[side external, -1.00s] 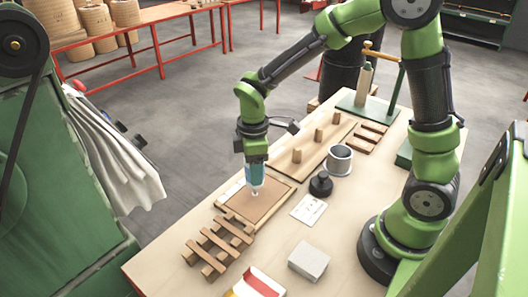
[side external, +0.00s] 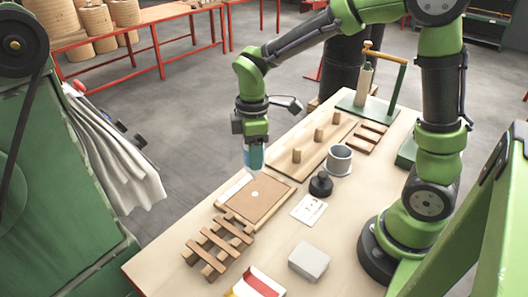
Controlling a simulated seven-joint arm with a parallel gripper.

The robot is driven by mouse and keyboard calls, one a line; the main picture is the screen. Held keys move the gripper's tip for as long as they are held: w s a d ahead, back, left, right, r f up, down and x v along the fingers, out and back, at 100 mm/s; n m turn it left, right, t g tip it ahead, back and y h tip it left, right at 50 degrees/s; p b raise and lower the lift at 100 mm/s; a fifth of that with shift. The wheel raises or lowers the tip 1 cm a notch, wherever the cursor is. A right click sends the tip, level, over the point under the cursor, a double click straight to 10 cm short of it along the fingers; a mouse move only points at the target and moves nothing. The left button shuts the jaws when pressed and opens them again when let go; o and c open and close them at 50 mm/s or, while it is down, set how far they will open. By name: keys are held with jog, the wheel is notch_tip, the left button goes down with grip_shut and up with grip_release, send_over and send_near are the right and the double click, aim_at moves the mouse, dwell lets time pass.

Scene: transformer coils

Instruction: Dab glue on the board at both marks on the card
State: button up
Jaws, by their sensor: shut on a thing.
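My gripper (side external: 254,143) is shut on a blue glue bottle (side external: 254,158) and holds it nozzle down above the far part of the board. The brown board (side external: 260,206) lies flat on the table in a pale wooden surround. One small white dab (side external: 254,193) shows near the middle of the board. A pale strip lies along the board's left side. The white card (side external: 308,210) with small dark marks lies on the table to the right of the board. The marks are too small to read exactly. The nozzle tip is clear of the board.
A slatted wooden rack (side external: 219,245) stands in front of the board. A black pot (side external: 321,184) and a grey cup (side external: 339,160) stand to its right. A grey block (side external: 309,261) and a red-and-white box (side external: 258,283) are nearer. A pegged plank (side external: 312,146) lies behind.

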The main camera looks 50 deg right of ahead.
jog(key=d+f, duration=0.4)
jog(key=d, duration=0.1)
jog(key=shift+f, duration=0.15)
dwell(0.7)
jog(key=shift+f, duration=0.4)
dwell(0.8)
jog(key=shift+r, duration=2.55)
